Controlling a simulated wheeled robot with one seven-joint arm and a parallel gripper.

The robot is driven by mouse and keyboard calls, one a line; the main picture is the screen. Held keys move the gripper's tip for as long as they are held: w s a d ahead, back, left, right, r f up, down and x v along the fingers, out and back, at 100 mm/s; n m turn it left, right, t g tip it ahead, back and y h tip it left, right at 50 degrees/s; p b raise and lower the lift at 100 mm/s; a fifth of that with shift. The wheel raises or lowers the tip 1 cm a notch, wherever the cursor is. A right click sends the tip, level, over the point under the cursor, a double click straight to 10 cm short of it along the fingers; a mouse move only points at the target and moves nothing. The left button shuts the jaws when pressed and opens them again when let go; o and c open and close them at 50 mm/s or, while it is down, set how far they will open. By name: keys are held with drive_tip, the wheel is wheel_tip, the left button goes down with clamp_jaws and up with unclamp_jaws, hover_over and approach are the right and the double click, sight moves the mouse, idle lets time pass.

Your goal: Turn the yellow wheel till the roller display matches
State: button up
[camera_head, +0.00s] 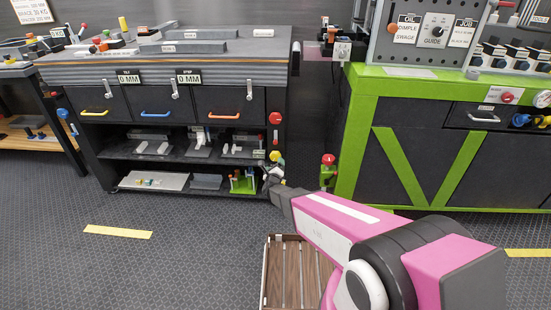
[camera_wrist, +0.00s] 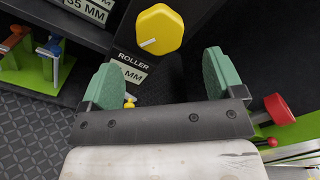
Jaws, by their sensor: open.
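The yellow wheel (camera_wrist: 160,30) is a faceted knob with a white mark on its face, low on the dark cabinet's corner post. It also shows small in the head view (camera_head: 275,156). The roller display (camera_wrist: 127,72) is a white plate labelled ROLLER below the wheel; its number is partly hidden by my left finger, and only "MM" is clear. My gripper (camera_wrist: 164,80) has two green pads spread wide, empty between them. The wheel lies beyond the fingertips, roughly centred between them and apart from both. In the head view my gripper (camera_head: 273,172) is small beside the post.
A red knob (camera_head: 275,118) is higher on the post. Open shelves (camera_head: 105,152) are left. A slatted wooden crate (camera_head: 267,275) lies beneath my arm.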

sight(275, 158)
drive_tip(key=w, duration=0.7)
drive_tip(key=shift+w+d, duration=0.1)
drive_tip(key=shift+w, duration=0.3)
drive_tip(key=c, duration=0.9)
